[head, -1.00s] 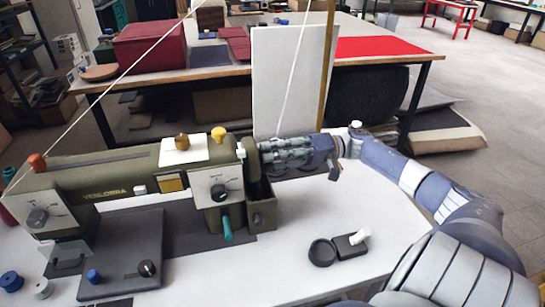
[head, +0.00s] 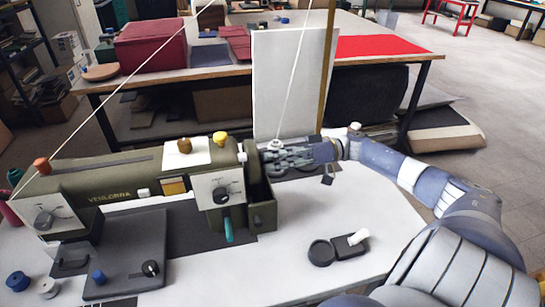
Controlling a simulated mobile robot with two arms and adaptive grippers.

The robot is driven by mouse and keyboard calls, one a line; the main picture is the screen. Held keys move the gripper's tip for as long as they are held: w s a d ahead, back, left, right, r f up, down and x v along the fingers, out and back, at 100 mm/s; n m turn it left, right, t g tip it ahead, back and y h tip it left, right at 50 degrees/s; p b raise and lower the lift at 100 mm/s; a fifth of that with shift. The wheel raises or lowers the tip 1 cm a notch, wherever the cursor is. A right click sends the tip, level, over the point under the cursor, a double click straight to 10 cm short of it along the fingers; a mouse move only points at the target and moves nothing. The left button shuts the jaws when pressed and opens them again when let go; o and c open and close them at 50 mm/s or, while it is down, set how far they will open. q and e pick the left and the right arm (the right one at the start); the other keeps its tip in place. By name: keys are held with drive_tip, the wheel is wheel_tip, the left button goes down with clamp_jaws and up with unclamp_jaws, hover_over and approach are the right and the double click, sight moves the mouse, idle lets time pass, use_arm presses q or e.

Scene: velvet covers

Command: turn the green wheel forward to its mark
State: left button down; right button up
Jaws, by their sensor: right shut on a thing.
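The olive green sewing machine (head: 120,180) stands on the white table, its right end towards my right gripper. The green wheel (head: 251,160) is at that end, mostly hidden by the gripper and the machine body. A small white piece (head: 241,154) shows on the machine's end beside it; I cannot tell whether it is the mark. My right gripper (head: 268,156) reaches in from the right and is shut on the green wheel. Its fingers overlap the wheel, so their exact contact is hidden. My left gripper is not in view.
An open dark box (head: 262,213) is below the gripper. A black ring (head: 321,253) and a black block with a white knob (head: 350,244) lie on the table to the right. A white board (head: 285,85) stands close behind. A taut thread crosses the upper left.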

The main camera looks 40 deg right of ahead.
drive_tip(key=shift+w+d+n+b, duration=0.1)
drive_tip(key=shift+n+b, duration=0.25)
drive_tip(key=shift+n, duration=3.6)
drive_tip(key=shift+w+n+b, duration=0.1)
drive_tip(key=shift+n+b, duration=0.25)
drive_tip(key=shift+n, duration=3.6)
drive_tip(key=o, duration=1.1)
drive_tip(key=shift+c, duration=0.2)
drive_tip(key=v, duration=1.2)
